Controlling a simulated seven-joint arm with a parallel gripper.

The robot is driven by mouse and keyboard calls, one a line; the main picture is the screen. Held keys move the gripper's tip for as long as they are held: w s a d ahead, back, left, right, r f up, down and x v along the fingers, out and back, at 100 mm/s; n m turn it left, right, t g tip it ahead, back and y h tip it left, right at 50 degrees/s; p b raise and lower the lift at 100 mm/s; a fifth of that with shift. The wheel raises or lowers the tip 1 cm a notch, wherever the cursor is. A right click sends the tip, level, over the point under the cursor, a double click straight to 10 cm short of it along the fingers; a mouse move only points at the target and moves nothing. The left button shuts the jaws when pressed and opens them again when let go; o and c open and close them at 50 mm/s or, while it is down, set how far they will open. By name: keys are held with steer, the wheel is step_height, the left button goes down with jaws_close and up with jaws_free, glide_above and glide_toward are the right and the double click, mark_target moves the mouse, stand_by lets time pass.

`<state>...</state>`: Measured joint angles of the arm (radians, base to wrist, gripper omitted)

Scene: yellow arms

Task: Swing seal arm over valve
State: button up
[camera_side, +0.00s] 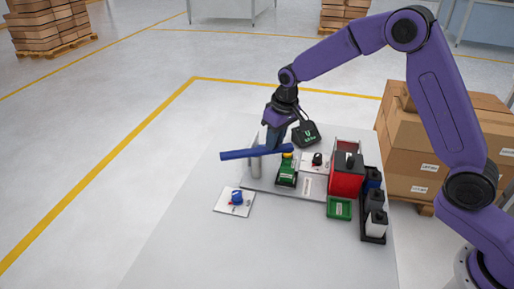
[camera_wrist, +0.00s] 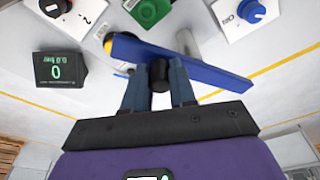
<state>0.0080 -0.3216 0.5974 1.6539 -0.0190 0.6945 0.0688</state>
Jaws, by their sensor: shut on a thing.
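The blue seal arm (camera_side: 238,155) is a flat bar lying across the top of a grey post (camera_side: 256,165). My gripper (camera_side: 270,146) is shut on the bar from above. In the wrist view my gripper (camera_wrist: 159,80) has its fingers on either side of a black knob on the blue bar (camera_wrist: 210,75). A green body with a yellow top, probably the valve (camera_side: 286,174), stands right of the post. One bar end is at or above the yellow top (camera_wrist: 107,45), which shows partly beside the bar in the wrist view. Contact there cannot be told.
A pressure display (camera_side: 305,133) reads zero in the wrist view. A blue knob on a white plate (camera_side: 236,198) sits front left. The table's left is clear.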

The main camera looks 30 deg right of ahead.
steer(key=shift+s+a+r, duration=0.1)
steer(key=shift+s+a, duration=0.3)
steer(key=shift+a, duration=0.15)
steer(key=shift+s+a, duration=0.1)
steer(key=shift+a, duration=0.05)
steer(key=shift+s+a, duration=0.2)
steer(key=shift+s, duration=0.5)
steer(key=o, duration=0.6)
steer(key=shift+c, duration=0.2)
